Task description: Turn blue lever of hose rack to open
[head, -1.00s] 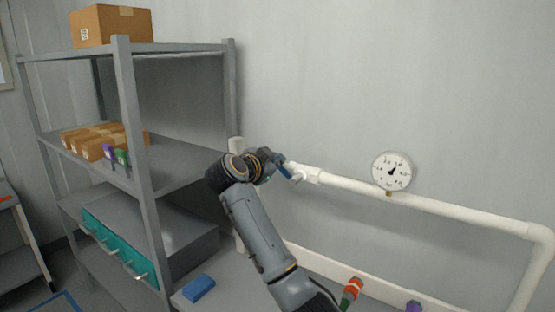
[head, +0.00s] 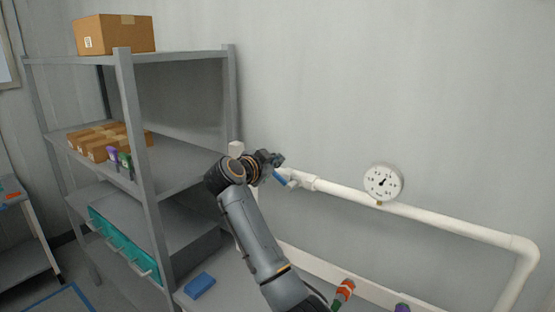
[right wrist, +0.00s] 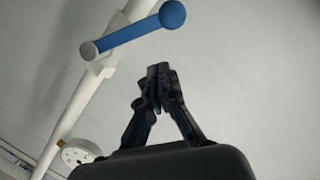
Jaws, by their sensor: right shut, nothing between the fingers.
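The blue lever (head: 279,181) sits on a white valve at the left end of the white pipe (head: 420,214) on the wall. In the right wrist view the lever (right wrist: 135,33) is a blue bar with a round knob, slanting across the pipe. My right gripper (head: 277,159) is beside the lever, just above it in the head view. In the right wrist view its fingertips (right wrist: 160,73) are shut and empty, below the lever and apart from it in the picture. My left gripper is in neither view.
A round pressure gauge (head: 383,182) stands on the pipe. A grey shelf (head: 178,149) with cardboard boxes and teal drawers is at the left. A blue block (head: 199,286) and a red-and-green fitting (head: 344,291) are on the lower surface. The wall above the pipe is clear.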

